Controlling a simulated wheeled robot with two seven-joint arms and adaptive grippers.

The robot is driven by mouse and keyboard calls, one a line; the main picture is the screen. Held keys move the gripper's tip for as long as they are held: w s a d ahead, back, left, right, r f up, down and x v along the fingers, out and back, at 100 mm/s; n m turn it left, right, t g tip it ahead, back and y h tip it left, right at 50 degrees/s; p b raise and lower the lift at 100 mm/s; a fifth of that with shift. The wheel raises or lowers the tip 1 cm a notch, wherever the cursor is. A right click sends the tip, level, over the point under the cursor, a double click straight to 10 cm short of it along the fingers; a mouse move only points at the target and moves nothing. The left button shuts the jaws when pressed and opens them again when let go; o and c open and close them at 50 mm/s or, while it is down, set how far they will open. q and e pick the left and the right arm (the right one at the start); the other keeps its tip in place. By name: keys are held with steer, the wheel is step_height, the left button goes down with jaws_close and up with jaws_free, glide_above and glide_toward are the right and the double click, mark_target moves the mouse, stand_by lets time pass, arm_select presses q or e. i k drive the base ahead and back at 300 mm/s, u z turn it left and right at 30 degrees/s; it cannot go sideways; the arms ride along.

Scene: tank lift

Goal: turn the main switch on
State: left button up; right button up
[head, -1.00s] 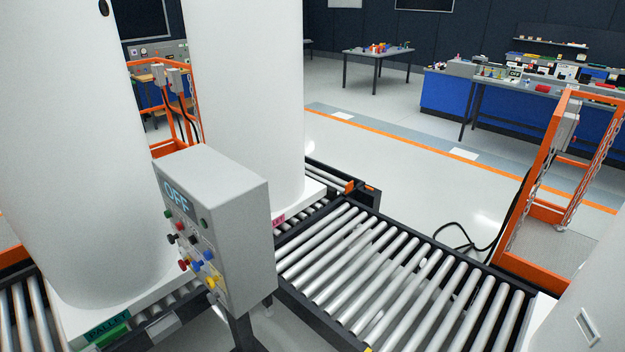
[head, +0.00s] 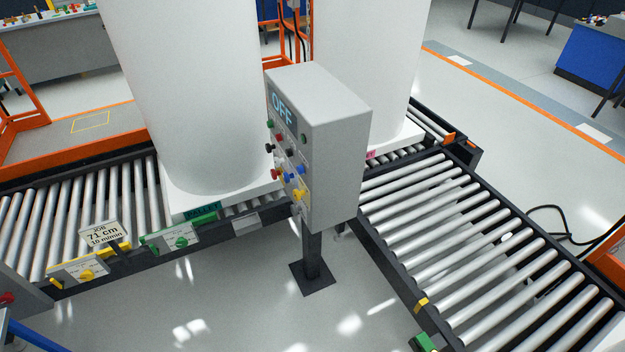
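A grey control box (head: 335,150) stands on a dark post (head: 312,258) in the middle of the head view. Its display (head: 283,108) reads OFF. Its left-facing panel carries several small green, red, black, blue and yellow controls. A larger yellow knob (head: 299,194) sits low on the panel. The labels are too small to read, so I cannot tell for sure which control is the main switch. Neither of my grippers is in view.
A white tank (head: 195,90) on a pallet stands left of the box, and another tank (head: 365,60) stands behind it. Roller conveyors run left (head: 60,225) and right (head: 480,240). A job sign (head: 104,235) reads 71 cm. The floor before the post is clear.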

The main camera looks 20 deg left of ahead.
mark_target(275, 174)
steer(key=u, duration=2.25)
steer(key=i, duration=2.1)
steer(key=z, duration=2.7)
